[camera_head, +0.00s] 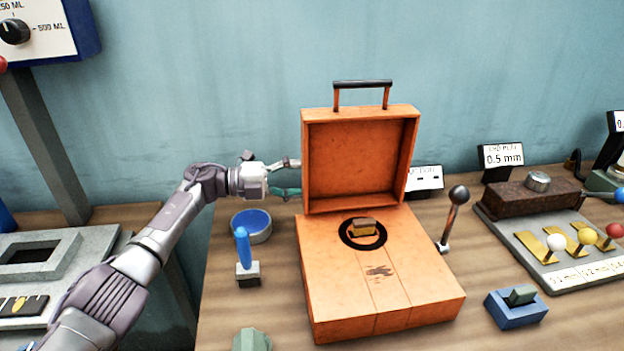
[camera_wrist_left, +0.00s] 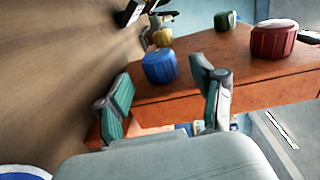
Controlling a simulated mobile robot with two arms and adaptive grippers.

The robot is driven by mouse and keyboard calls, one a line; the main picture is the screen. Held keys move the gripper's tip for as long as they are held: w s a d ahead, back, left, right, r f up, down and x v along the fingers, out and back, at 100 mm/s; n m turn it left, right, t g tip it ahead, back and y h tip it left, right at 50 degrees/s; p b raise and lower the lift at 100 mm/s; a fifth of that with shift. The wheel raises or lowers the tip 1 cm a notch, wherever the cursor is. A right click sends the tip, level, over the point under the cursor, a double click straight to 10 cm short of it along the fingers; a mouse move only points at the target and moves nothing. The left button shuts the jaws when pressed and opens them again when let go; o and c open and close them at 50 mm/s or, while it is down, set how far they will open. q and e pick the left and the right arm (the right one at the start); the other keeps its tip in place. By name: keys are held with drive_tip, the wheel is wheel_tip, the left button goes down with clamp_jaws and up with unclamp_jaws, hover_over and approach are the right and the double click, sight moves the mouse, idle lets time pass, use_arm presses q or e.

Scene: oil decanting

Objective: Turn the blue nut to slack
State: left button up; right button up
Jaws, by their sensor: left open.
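The blue nut (camera_wrist_left: 159,68) shows in the left wrist view as a ribbed blue knob on an orange surface. It is out of sight in the head view, where the open lid of the orange case (camera_head: 360,165) stands upright. My left gripper (camera_head: 289,178) is at the left edge of that lid, its fingertips partly hidden. In the left wrist view my left gripper (camera_wrist_left: 166,90) is open and empty, with the blue nut ahead, between its two green-padded fingers in the picture. I cannot tell any contact. My right gripper is not in view.
Near the blue nut are a yellow knob (camera_wrist_left: 162,37), a green knob (camera_wrist_left: 224,20) and a red knob (camera_wrist_left: 274,39). On the table are a blue-topped round dish (camera_head: 251,224), a blue-handled lever (camera_head: 243,248) and a black-knobbed lever (camera_head: 452,215).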

sight(313, 176)
use_arm(q)
drive_tip(key=shift+b+x, duration=0.3)
drive_tip(key=shift+x, duration=1.3)
drive_tip(key=c, duration=1.2)
drive_tip(key=shift+o, duration=0.2)
drive_tip(key=shift+r+y+p, duration=0.25)
drive_tip(key=shift+y+p, duration=0.25)
drive_tip(key=shift+p, duration=0.45)
drive_tip(key=y+p, duration=0.1)
drive_tip(key=p, duration=0.1)
drive_tip(key=y+p, duration=0.2)
drive_tip(key=p, duration=0.1)
drive_tip(key=shift+r+g, duration=0.3)
drive_tip(key=shift+y+p, duration=0.8)
drive_tip(key=shift+y, duration=0.2)
drive_tip(key=shift+d+f+g+y+p, duration=0.1)
drive_tip(key=shift+f+g+y+p, duration=0.05)
drive_tip(key=shift+g+y+p, duration=0.2)
drive_tip(key=shift+f, duration=0.1)
